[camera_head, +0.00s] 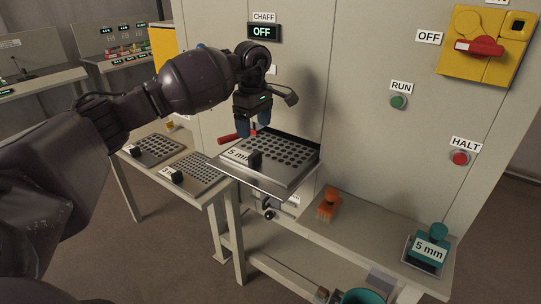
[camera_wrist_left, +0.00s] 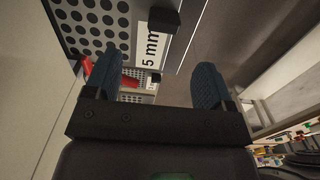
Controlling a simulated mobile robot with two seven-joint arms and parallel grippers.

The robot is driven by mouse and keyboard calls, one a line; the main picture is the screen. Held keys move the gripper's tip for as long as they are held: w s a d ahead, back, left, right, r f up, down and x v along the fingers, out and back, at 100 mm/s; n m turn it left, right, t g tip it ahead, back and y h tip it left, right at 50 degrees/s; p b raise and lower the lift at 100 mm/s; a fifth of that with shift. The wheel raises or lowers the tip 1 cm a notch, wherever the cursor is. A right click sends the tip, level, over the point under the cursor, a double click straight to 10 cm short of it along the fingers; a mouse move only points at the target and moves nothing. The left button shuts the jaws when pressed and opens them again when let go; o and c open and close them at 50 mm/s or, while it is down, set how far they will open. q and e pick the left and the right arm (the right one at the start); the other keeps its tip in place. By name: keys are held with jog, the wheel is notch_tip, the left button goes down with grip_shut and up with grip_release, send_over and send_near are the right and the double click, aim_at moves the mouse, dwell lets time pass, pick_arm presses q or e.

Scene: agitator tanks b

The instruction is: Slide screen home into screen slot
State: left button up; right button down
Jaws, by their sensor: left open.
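The screen (camera_head: 272,152), a grey perforated plate with a "5 mm" label and a black knob at its front edge, lies on a ledge sticking out of the machine front. Its rear edge is at the dark screen slot (camera_head: 298,139); how deep it sits I cannot tell. My left gripper (camera_head: 254,124) points down at the screen's left rear side, with its blue fingers apart and nothing between them. In the left wrist view the open fingers (camera_wrist_left: 157,82) are below the screen (camera_wrist_left: 98,28) in the picture. My right gripper is not in view.
A red handle (camera_head: 228,138) sticks out close to my left fingers. Two other perforated screens (camera_head: 155,149) (camera_head: 196,168) lie on a side table. A yellow switch panel (camera_head: 487,44) is at upper right.

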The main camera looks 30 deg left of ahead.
aim_at(255, 154)
pick_arm(q)
notch_tip(255, 154, down, 5)
jog(key=shift+r, duration=0.2)
jog(key=shift+s+d+f, duration=0.15)
jog(key=shift+f, duration=0.5)
notch_tip(255, 154, down, 3)
jog(key=shift+s+f+p, duration=0.15)
jog(key=shift+p, duration=0.3)
jog(key=shift+f, duration=0.5)
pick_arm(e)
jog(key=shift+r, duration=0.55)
pick_arm(q)
jog(key=shift+c, duration=0.4)
jog(key=shift+r, duration=0.1)
jog(key=c, duration=1.2)
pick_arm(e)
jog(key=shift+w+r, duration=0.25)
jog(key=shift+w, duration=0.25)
pick_arm(q)
jog(key=shift+o, duration=0.2)
